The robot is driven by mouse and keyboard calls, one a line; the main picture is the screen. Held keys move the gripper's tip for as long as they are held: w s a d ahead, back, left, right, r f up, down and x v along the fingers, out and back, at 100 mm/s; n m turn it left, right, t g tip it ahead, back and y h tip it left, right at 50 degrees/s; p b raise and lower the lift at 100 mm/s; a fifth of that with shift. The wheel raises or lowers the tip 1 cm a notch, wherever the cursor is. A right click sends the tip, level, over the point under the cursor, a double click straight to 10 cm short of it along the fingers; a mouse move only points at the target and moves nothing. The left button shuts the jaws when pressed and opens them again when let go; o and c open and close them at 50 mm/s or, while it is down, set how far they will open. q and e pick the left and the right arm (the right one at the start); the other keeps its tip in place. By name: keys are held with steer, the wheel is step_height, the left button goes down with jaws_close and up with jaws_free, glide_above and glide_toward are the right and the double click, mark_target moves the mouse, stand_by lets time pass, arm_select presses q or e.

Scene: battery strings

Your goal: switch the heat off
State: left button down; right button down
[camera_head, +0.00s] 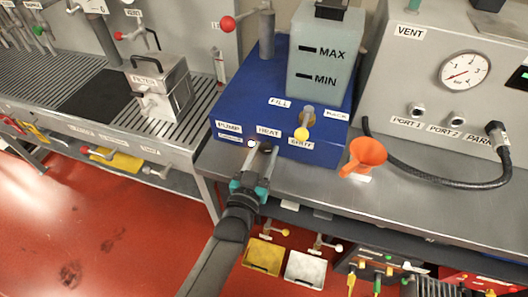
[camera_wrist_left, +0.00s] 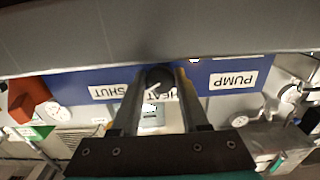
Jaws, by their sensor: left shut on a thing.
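The heat knob (camera_head: 266,147) is a small dark round knob on the front face of the blue unit (camera_head: 232,107), just below the HEAT label (camera_head: 268,131). My left gripper (camera_head: 262,156) reaches up to it from below, with one finger on each side. In the left wrist view the dark knob (camera_wrist_left: 160,77) sits between the two fingertips (camera_wrist_left: 160,88), which are shut on it. A pale pointer mark shows on its face. The HEAT label is mostly hidden there behind the knob and fingers, so I cannot read the knob's setting.
The PUMP label (camera_head: 229,127) with a white knob is just left of the heat knob. An orange funnel (camera_head: 366,154) and a black hose (camera_head: 430,181) are farther right on the steel bench.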

arm_select(q)
steer(key=shift+n, duration=0.3)
steer(key=n, duration=0.4)
steer(key=shift+n+p, duration=0.3)
steer(key=shift+p, duration=0.1)
steer(key=n, duration=0.3)
steer(key=shift+n, duration=0.3)
steer(key=shift+d+n, duration=0.1)
steer(key=shift+n, duration=1.4)
steer(key=shift+c, duration=2.2)
jaws_free()
